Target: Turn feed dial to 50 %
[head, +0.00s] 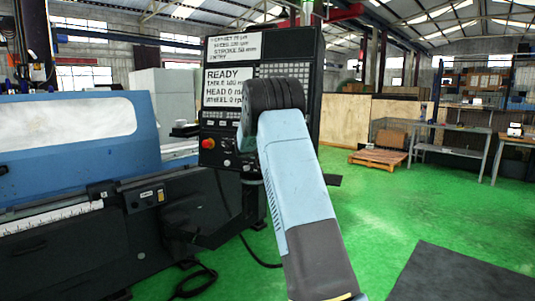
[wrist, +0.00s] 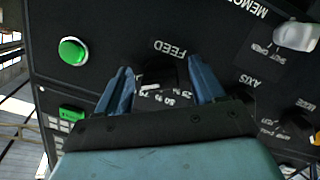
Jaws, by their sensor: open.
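In the wrist view the panel appears upside down. The dark feed dial (wrist: 166,74) is under the FEED label (wrist: 170,47), hard to make out against the black panel. Percent marks, one reading 50 %, show just below it. A small white mark lies near the dial, but I cannot tell the setting. My gripper (wrist: 158,67) is open, with one blue finger on each side of the dial. I cannot tell whether they touch it. In the head view my arm hides the dial and gripper in front of the control panel (head: 222,125).
The wrist view shows a green button (wrist: 73,51) to the left and a pale knob (wrist: 296,37) at the upper right. In the head view a red button (head: 208,143) is on the panel; the blue grinder (head: 60,160) stands left.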

